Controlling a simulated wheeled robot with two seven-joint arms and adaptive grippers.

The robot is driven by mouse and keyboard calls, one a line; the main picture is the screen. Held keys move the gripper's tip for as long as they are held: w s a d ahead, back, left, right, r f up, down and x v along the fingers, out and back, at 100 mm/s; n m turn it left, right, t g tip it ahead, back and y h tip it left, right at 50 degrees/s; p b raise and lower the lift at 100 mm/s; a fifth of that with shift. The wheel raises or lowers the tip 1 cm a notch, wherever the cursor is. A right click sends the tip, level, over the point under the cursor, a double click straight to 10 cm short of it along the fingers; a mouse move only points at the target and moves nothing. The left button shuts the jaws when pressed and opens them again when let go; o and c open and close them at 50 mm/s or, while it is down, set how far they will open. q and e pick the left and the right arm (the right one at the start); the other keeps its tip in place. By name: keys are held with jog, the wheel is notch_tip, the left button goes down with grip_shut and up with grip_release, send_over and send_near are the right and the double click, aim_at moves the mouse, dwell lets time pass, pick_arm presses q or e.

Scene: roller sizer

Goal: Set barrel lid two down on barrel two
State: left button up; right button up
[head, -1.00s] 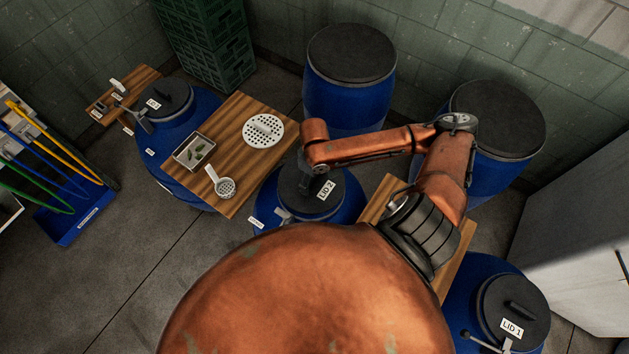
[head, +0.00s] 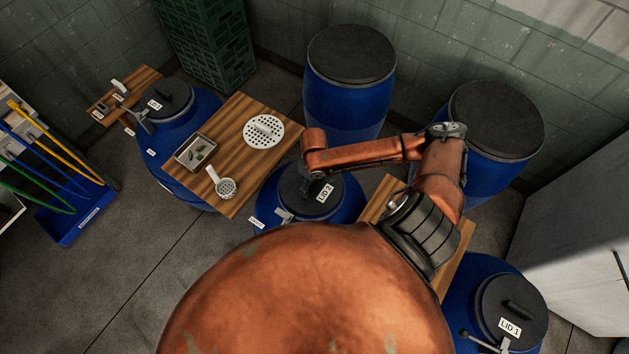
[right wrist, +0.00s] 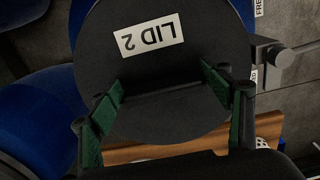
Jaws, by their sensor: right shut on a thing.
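Barrel lid two (head: 297,203), a dark round lid with a white "LID 2" label, is over the top of blue barrel two (head: 351,206) in the middle of the head view. It covers most of the barrel's top; I cannot tell whether it touches the rim all round. My right gripper (head: 318,180) is shut on the lid's handle from above. In the right wrist view the green-padded fingers of the gripper (right wrist: 172,108) stand on both sides of the handle of the lid (right wrist: 150,75), and the label is upside down. My left gripper is not in view.
A wooden board (head: 245,185) with a tray (head: 195,151), a perforated white disc (head: 263,132) and a strainer (head: 223,186) lies left of barrel two. Lid one (head: 515,300) is on a barrel at lower right. Two closed barrels (head: 348,100) (head: 490,170) stand behind.

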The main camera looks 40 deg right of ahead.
aim_at(314, 186)
jog(key=shift+f, duration=0.25)
jog(key=o, duration=1.4)
jog(key=shift+o, duration=0.2)
notch_tip(314, 186, up, 13)
jog(key=b, duration=0.1)
jog(key=shift+r, duration=0.1)
